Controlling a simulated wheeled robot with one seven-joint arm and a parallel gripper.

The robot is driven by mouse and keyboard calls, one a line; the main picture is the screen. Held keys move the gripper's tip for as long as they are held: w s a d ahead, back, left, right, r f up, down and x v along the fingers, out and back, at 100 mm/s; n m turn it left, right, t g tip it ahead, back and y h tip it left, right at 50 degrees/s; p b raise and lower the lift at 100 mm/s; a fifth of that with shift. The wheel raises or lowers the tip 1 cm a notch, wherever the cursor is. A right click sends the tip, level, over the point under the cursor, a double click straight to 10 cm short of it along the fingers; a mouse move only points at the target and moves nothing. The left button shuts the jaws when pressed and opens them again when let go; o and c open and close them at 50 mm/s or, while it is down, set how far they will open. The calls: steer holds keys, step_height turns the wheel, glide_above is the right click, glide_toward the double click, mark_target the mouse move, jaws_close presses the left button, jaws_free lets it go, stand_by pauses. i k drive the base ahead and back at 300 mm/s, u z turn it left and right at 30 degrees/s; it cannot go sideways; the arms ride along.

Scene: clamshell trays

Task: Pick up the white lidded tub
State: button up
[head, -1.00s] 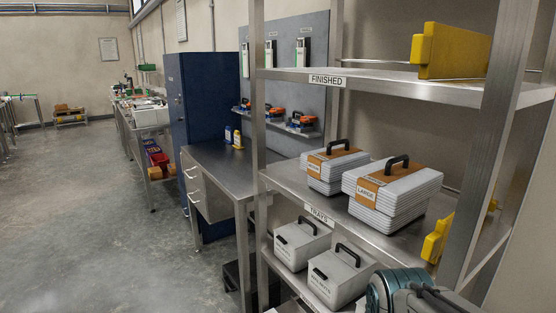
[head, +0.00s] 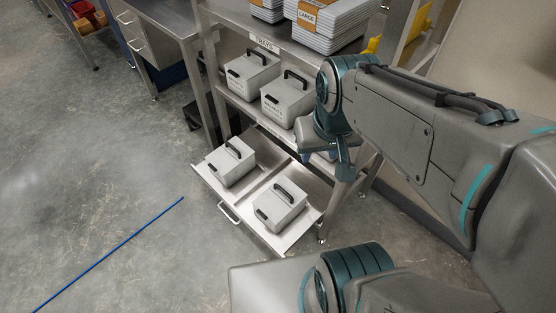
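Several pale grey-white lidded tubs with black handles are in the head view; I cannot tell which one the task means. One tub (head: 232,163) sits in the left part of a pulled-out low drawer, and another tub (head: 280,207) sits in its right part. Two more tubs, a left one (head: 253,74) and a right one (head: 287,99), stand on the shelf above. My gripper (head: 324,160) hangs beside the rack, right of and above the drawer tubs. Its teal fingers look spread apart, with no tub held between them. Part of a pale object shows behind it.
The drawer (head: 221,192) juts from the metal rack over the floor, with a handle at its front. Stacks of pale trays (head: 326,30) stand on the higher shelf. A blue line (head: 110,254) marks the open floor at left.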

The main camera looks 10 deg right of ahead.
mark_target(290, 193)
steer(key=u, duration=0.05)
steer(key=k, duration=0.85)
steer(key=u, duration=1.65)
steer(key=i, duration=1)
steer(key=z, duration=2.35)
